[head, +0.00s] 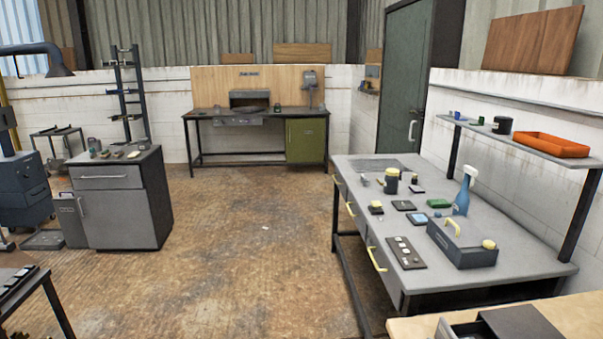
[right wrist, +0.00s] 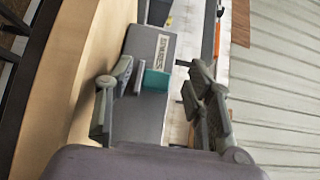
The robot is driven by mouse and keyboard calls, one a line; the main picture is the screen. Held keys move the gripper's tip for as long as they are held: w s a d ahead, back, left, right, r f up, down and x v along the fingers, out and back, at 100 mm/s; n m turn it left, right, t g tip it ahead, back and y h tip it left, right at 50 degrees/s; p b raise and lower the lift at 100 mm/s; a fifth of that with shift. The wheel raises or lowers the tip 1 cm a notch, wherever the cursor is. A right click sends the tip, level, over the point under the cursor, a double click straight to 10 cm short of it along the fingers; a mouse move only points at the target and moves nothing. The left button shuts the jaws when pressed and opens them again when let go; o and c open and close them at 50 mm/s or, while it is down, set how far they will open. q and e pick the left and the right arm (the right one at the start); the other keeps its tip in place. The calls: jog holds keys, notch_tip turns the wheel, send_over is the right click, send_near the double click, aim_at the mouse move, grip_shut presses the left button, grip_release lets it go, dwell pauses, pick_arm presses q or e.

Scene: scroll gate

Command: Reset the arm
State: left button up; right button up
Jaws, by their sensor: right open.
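My right gripper (right wrist: 160,76) shows in the right wrist view with its two fingers spread wide. A grey box (right wrist: 148,118) with a white printed label lies beyond and between the fingers. A small teal block (right wrist: 155,81) is also seen between them; I cannot tell how far it is from the fingertips. Nothing is visibly clamped. Neither gripper shows in the head view, and my left gripper is in no view.
In the head view a grey workbench (head: 345,172) at right carries a dark tote (head: 462,247), a blue spray bottle (head: 463,194) and small items. A wooden counter (head: 575,315) fills the lower right corner. A grey cabinet (head: 125,215) stands left. The middle floor (head: 230,250) is clear.

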jog(key=shift+w+a+r+n+t, duration=0.1)
jog(key=shift+a+r+n+t, duration=0.2)
jog(key=shift+a+r+n, duration=0.1)
jog(key=shift+w+a+r+n+t+y, duration=0.2)
jog(key=shift+a+r+n+t+y, duration=0.15)
jog(key=shift+n+t+y, duration=0.3)
jog(key=a+r+n+t+y, duration=0.3)
jog(key=a+n+y, duration=0.5)
jog(key=s+a+f+n+g+y, duration=0.3)
jog(key=s+a+n+g+y, duration=0.2)
jog(key=s+a+n+y, duration=0.6)
jog(key=s+d+f+n+g+h, duration=0.35)
jog(key=s+d+g, duration=0.2)
jog(key=s, duration=0.55)
jog(key=s+d+f+n+g+h, duration=0.2)
jog(key=s+d+n+g+h, duration=0.25)
jog(key=s, duration=0.55)
notch_tip(320, 180, down, 26)
jog(key=s+d+g, duration=0.2)
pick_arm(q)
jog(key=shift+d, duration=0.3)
pick_arm(e)
jog(key=s+d+f, duration=0.2)
jog(key=s+f, duration=1.4)
jog(key=s, duration=0.1)
jog(key=shift+d+m+g+h, duration=0.25)
jog(key=shift+m+g+h, duration=0.1)
